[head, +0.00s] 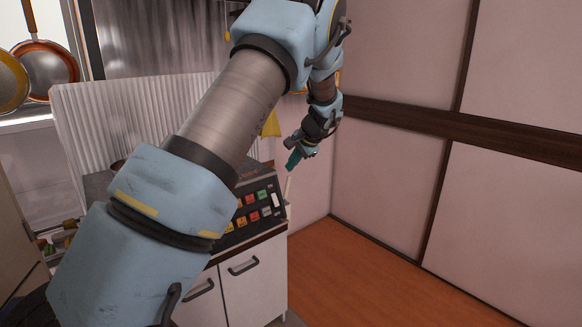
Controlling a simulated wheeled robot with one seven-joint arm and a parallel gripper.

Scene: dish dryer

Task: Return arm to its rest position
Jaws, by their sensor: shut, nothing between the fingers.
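My arm reaches up from the lower left of the head view, bends near the top and comes down to my gripper (293,160). My gripper points downward and to the left, beside the right end of the counter unit. Its fingers are small in the picture and look closed, with nothing seen between them. My arm hides much of the counter behind it.
A control panel with coloured buttons (257,207) tops a white cabinet (252,284) with dark handles. A corrugated white panel (90,130) stands behind. Pans (46,68) hang at upper left. A pale panelled wall (510,210) bounds the right; the wooden floor (345,275) is clear.

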